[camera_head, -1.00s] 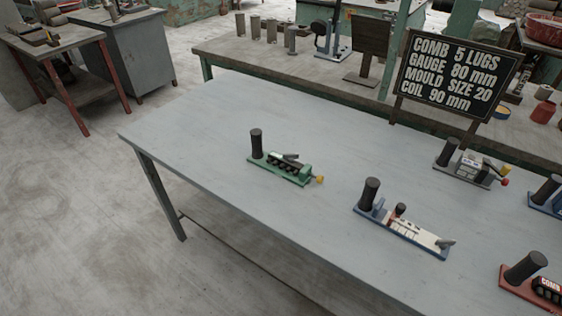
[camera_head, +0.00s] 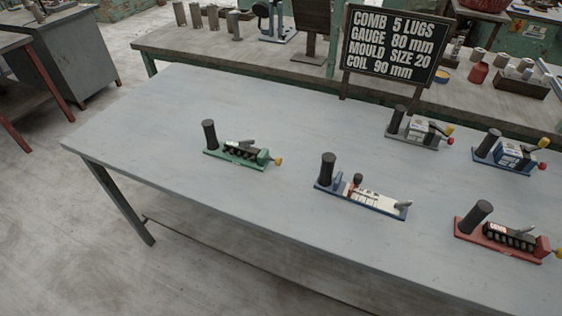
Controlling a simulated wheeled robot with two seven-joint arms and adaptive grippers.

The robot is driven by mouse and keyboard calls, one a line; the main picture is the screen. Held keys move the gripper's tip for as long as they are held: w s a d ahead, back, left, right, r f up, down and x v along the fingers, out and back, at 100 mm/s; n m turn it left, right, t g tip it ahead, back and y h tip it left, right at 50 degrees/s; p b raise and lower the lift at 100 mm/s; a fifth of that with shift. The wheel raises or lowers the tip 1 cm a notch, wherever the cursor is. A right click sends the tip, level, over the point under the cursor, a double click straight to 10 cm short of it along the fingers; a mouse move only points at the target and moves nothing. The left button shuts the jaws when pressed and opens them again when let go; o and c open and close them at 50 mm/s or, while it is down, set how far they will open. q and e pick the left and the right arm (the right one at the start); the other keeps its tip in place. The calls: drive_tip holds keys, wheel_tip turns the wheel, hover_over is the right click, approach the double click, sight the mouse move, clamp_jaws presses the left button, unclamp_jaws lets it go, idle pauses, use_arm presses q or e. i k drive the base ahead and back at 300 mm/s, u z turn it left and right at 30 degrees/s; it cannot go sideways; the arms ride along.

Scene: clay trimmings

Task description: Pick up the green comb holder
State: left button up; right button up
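The green comb holder (camera_head: 238,157) lies on the grey table (camera_head: 150,120), left of the other holders. It has a green base, an upright black cylindrical handle at its left end, a dark toothed part in the middle and a yellow knob at its right end. Nothing touches it. Neither of my grippers shows in the head view.
A blue-based holder with a white block (camera_head: 365,196), a grey holder (camera_head: 418,130), a blue holder (camera_head: 508,151) and a red holder (camera_head: 500,236) share the table. A black sign (camera_head: 394,44) stands behind. The table's left part is clear.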

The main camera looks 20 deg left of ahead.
sight(254, 158)
drive_tip(key=u, duration=0.35)
drive_tip(key=k, duration=0.4)
drive_tip(key=u, duration=1.5)
drive_tip(key=i, duration=1)
drive_tip(key=z, duration=0.55)
drive_tip(key=i, duration=0.65)
drive_tip(key=z, duration=1.1)
drive_tip(key=i, duration=0.3)
drive_tip(key=z, duration=0.2)
